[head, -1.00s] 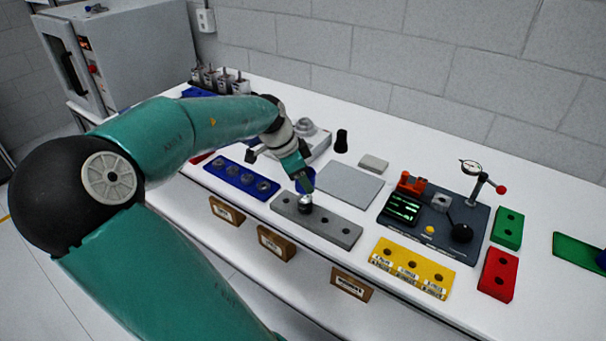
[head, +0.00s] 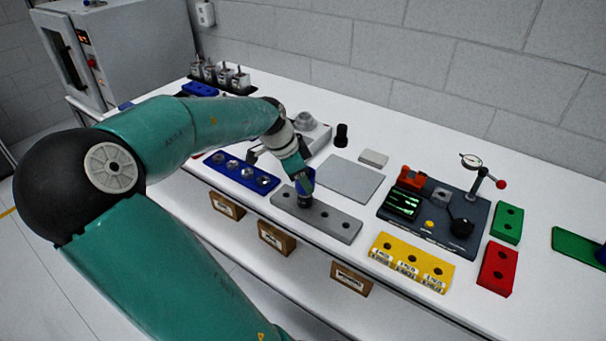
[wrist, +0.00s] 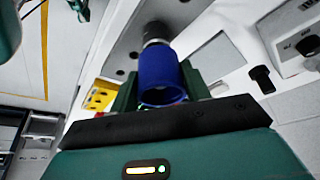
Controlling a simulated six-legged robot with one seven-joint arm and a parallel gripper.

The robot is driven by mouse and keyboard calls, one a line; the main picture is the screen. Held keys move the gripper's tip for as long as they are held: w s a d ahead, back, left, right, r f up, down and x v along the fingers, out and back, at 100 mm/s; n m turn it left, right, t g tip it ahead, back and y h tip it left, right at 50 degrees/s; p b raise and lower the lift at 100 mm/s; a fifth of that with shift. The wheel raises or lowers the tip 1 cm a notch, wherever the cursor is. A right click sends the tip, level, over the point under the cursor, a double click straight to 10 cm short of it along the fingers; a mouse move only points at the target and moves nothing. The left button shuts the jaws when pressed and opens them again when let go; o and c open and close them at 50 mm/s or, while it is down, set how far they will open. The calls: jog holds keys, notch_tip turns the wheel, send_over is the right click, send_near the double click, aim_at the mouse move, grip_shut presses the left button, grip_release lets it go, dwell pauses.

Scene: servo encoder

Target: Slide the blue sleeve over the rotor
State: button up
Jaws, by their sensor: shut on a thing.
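The blue sleeve (wrist: 162,75) is held between the green fingers of my gripper (wrist: 158,92) in the wrist view, its open near end towards the camera. The metal rotor (wrist: 155,32) shows just past the sleeve's far end, in line with it. In the head view my gripper (head: 304,185) is low over the left part of the grey block (head: 338,222), and a bit of the blue sleeve (head: 311,179) shows beside the fingers. The rotor (head: 304,202) stands in the block directly below. Whether the sleeve's lower edge is around the rotor's top or just above it, I cannot tell.
A blue rack (head: 240,180) with several metal parts lies to the left. A grey plate (head: 349,180) lies behind the block. A dark test fixture (head: 428,225) and a yellow block (head: 411,265) stand to the right. A black cylinder (head: 342,135) stands at the back.

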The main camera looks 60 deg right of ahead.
jog(key=shift+f, duration=0.45)
jog(key=shift+f, duration=0.8)
jog(key=o, duration=1.3)
jog(key=shift+o, duration=0.2)
jog(key=shift+r, duration=0.1)
notch_tip(320, 180, up, 14)
dwell(1.2)
dwell(0.5)
